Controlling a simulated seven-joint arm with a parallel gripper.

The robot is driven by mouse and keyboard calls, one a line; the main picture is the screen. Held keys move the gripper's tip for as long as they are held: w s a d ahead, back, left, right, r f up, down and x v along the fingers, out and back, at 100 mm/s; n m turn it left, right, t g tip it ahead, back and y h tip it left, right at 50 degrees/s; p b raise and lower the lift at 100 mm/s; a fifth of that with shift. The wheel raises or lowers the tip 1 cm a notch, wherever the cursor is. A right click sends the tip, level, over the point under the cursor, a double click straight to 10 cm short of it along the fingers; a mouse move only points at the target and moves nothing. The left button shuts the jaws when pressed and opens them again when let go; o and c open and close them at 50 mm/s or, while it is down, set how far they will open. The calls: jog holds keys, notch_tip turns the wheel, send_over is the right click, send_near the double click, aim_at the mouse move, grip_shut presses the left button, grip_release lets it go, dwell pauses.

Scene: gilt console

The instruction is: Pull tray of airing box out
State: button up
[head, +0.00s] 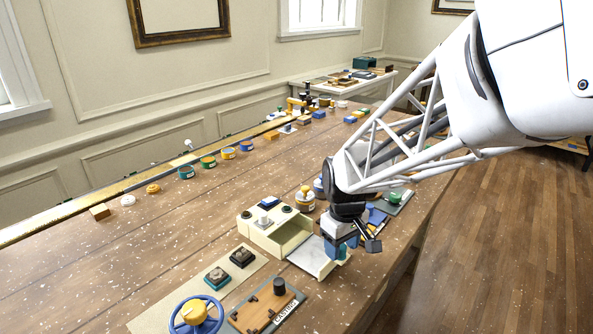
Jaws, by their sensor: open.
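The airing box (262,235) is a cream box with dark round knobs and a blue-topped piece on its top. It stands on the long wooden table in the lower middle of the head view. Its tray (310,259), pale grey inside with cream edges, sticks out of the box's right side. My gripper (352,246) is open at the tray's outer end, pointing down. A small green part shows at that end, beside the fingers. My gripper hides most of the tray's front, and I cannot tell whether the fingers touch it.
A blue wheel with a yellow hub (195,314) and a board with a black knob (268,305) lie in front of the box. A yellow-topped jar (305,198) stands behind it. Several small tins line the table's back. The table's left middle is clear.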

jog(key=shift+r, duration=3.65)
jog(key=shift+s, duration=0.1)
jog(key=s+d+r+m+t, duration=0.1)
jog(key=s+m, duration=0.2)
jog(key=s, duration=0.6)
jog(key=s+d+r+m+t, duration=0.1)
jog(key=s+d+m, duration=0.1)
jog(key=s, duration=0.8)
jog(key=shift+r+m+t, duration=0.3)
jog(key=shift+m, duration=0.3)
